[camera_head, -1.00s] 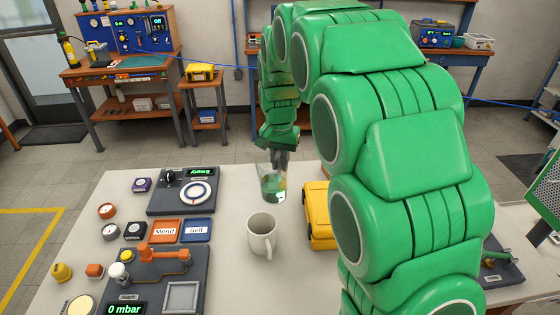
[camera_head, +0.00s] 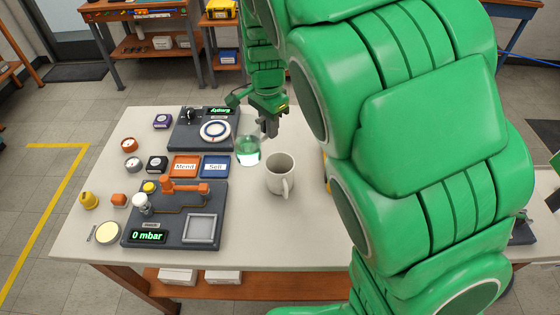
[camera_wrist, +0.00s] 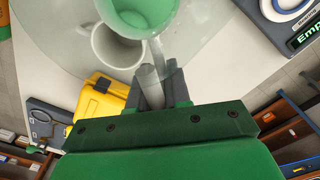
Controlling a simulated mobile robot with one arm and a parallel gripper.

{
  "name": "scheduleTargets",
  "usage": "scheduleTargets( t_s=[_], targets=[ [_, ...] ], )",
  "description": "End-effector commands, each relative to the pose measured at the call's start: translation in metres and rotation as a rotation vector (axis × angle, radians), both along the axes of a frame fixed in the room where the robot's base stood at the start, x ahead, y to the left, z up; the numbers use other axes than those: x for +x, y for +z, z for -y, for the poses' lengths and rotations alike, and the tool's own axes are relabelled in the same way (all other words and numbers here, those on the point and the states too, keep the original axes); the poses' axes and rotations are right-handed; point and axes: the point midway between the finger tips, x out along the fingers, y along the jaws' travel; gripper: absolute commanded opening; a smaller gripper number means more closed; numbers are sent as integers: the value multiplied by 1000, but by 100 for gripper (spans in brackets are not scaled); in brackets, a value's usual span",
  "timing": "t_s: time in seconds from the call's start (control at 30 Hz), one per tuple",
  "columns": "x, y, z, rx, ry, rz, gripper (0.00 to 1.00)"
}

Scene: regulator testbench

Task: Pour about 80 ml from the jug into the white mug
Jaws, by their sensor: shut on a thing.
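The clear jug (camera_head: 248,152) holds green liquid and hangs over the table, just behind and left of the white mug. My gripper (camera_head: 268,127) is at the jug's right side, shut on its handle. The white mug (camera_head: 281,176) stands upright on the table, handle toward the front. In the wrist view my gripper's fingers (camera_wrist: 165,92) clasp the jug's handle. The jug (camera_wrist: 142,14) with its green liquid fills the top there, partly covering the white mug (camera_wrist: 112,48). No stream of liquid shows. Any tilt of the jug looks slight.
Left of the mug are the orange Mend tray (camera_head: 185,166), the blue Sell tray (camera_head: 214,167) and a dark panel reading 0 mbar (camera_head: 150,236). A dark scale-like unit (camera_head: 190,137) stands behind. A yellow case (camera_wrist: 101,98) lies near the mug.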

Motion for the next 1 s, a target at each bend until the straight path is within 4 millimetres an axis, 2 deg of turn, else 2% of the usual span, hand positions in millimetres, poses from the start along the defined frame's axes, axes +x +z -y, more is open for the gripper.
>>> scheduleTargets(
  t_s=[0.4,0.7,1.0],
  targets=[
    [-58,-15,-42,2,-397,3,0],
    [-95,-28,-59,1,-710,1,0],
    [-127,-38,-67,-1,-1039,2,0]
  ],
)
